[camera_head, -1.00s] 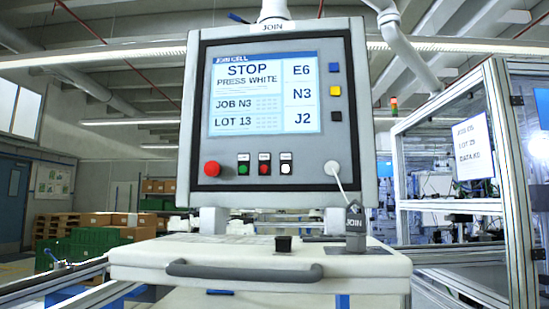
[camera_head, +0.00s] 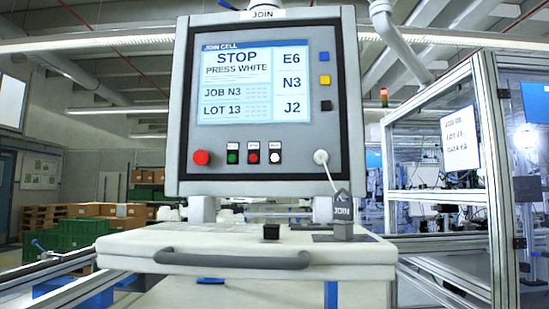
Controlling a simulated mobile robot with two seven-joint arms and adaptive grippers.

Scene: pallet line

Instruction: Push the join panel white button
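The join panel (camera_head: 355,120) stands upright ahead of me, a grey box with a "JOIN" label on top. Its screen (camera_head: 254,83) reads "STOP PRESS WHITE", with "JOB N3", "LOT 13", E6, N3 and J2. The white button (camera_head: 275,157) is the rightmost of three small buttons below the screen. Beside it are a red button (camera_head: 253,158) and a green button (camera_head: 232,158). A larger red knob (camera_head: 201,158) is at the left. Neither of my grippers is in view, and nothing covers the white button.
A pale cart top (camera_head: 200,245) with a dark handle (camera_head: 232,259) juts out below the panel. A framed glass enclosure (camera_head: 488,150) is at right; green crates (camera_head: 75,236) are at left.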

